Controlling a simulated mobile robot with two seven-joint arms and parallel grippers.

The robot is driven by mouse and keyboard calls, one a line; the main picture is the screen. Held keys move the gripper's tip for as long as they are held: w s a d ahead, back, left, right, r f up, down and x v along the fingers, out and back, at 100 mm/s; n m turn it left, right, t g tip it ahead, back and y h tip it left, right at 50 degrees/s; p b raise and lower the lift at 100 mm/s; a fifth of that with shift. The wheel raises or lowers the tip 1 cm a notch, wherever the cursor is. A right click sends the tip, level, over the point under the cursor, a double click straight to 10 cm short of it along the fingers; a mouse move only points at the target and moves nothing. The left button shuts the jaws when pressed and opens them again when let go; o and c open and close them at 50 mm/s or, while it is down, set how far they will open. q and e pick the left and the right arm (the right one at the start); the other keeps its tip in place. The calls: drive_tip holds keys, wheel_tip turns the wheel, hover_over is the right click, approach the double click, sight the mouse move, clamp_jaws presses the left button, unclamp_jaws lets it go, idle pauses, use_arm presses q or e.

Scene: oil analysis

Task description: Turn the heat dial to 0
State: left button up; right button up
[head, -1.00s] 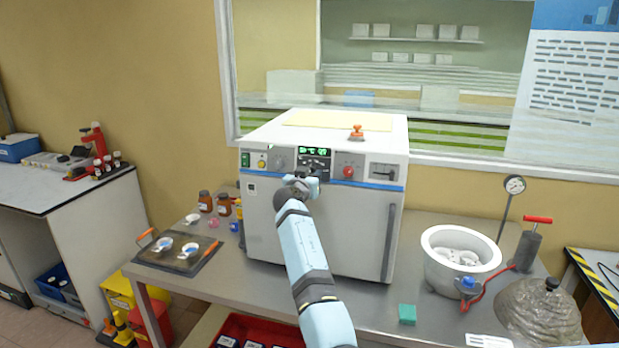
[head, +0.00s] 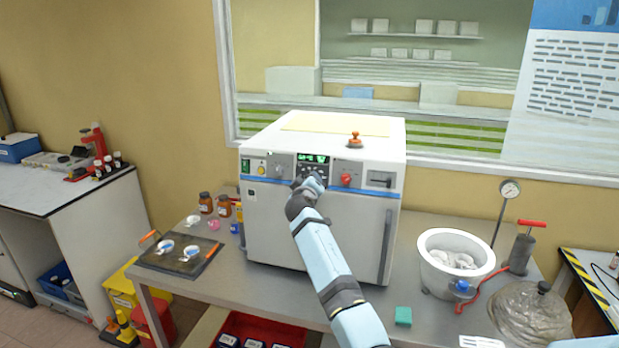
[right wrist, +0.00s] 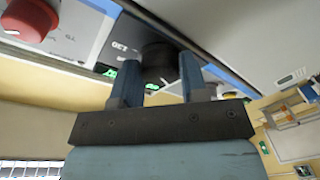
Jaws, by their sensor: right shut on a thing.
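The white oven (head: 318,225) stands on the bench, with a control panel along its top front. My right gripper (head: 314,180) is at the panel, just below the green-lit display (head: 314,158). In the right wrist view my right gripper (right wrist: 158,88) has its two fingers on either side of a dark round knob (right wrist: 160,58), shut on it. Lettering beside the knob is only partly readable. I cannot read any dial setting. A grey dial (head: 281,165) is left of the display and a red knob (head: 346,179) is right of it. My left gripper is out of view.
An orange-red item (head: 355,139) is on the oven top. A white pot (head: 456,265) and a gauge (head: 510,189) are on the right of the bench. A dark tray (head: 180,258) and small bottles (head: 205,202) are on the left.

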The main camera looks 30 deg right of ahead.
drive_tip(key=shift+n+p, duration=0.65)
drive_tip(key=shift+n, duration=0.25)
drive_tip(key=o, duration=0.9)
